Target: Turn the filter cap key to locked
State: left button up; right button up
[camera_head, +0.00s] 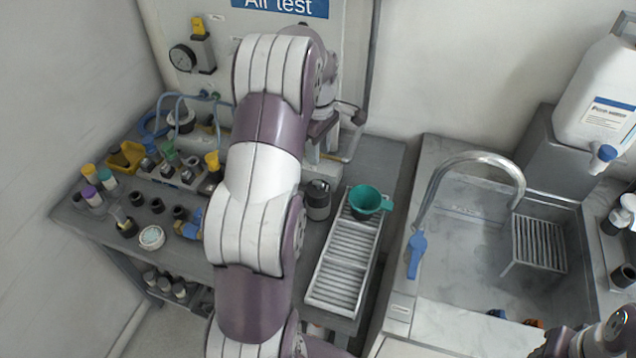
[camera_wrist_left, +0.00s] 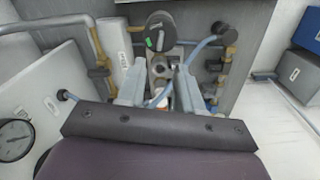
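The filter cap (camera_wrist_left: 161,32) is a dark round knob with a small green mark and a light label, at the top middle of the left wrist view. It sits above a metal filter body with brass fittings. My left gripper (camera_wrist_left: 160,78) is open, its two grey fingers apart below the cap, with a blue hose crossing between them. I see no contact with the cap. In the head view my left arm reaches to the wall panel, and my left gripper (camera_head: 326,146) is partly hidden behind it. The cap cannot be made out there.
The panel has a gauge (camera_head: 182,57) and blue hoses. The bench holds several small bottles, a yellow bin (camera_head: 126,157), a grey canister (camera_head: 318,200) and a green funnel (camera_head: 366,200) on a ribbed tray (camera_head: 343,268). A sink with a curved tap (camera_head: 470,160) is at right.

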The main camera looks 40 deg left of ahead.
aim_at(318, 181)
pick_arm(q)
notch_tip(318, 181, down, 9)
jog(key=shift+p, duration=0.8)
jog(key=shift+f, duration=0.4)
grip_shut()
